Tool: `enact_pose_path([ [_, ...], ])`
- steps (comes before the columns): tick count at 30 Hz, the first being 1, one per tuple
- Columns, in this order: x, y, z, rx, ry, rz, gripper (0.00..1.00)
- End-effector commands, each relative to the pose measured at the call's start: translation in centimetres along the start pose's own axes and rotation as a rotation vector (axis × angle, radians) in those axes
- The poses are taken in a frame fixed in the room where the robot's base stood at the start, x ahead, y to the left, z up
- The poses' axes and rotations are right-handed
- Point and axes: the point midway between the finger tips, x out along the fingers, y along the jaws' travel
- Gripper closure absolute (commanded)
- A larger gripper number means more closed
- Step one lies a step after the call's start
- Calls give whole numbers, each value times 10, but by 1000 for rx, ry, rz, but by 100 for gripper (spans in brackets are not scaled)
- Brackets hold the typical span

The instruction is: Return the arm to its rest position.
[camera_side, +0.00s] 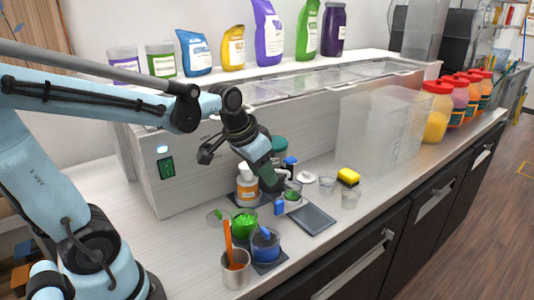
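My pale blue arm reaches in from the left, bent over the counter. My gripper (270,182) is dark and points down toward the small items at the middle of the counter. It is close to a white bottle with an orange label (247,187) and a small clear cup with green contents (292,196). The fingertips are small and dark against these items. I cannot tell whether they are open or shut, whether they touch anything, or whether they hold anything.
A cup of green pieces (243,224), a blue-filled cup (265,244) and a metal cup with an orange handle (235,268) stand in front. Red-lidded jars (438,112) stand farther right.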

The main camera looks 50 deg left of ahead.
Motion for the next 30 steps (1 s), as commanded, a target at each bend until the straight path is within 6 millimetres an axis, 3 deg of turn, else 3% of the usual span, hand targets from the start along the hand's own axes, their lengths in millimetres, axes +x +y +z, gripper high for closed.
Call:
enact_pose_path([
  [6,-16,27,26,4,91,-5,61],
  [13,-23,46,48,3,177,3,61],
  [30,-24,50,54,-1,204,8,61],
])
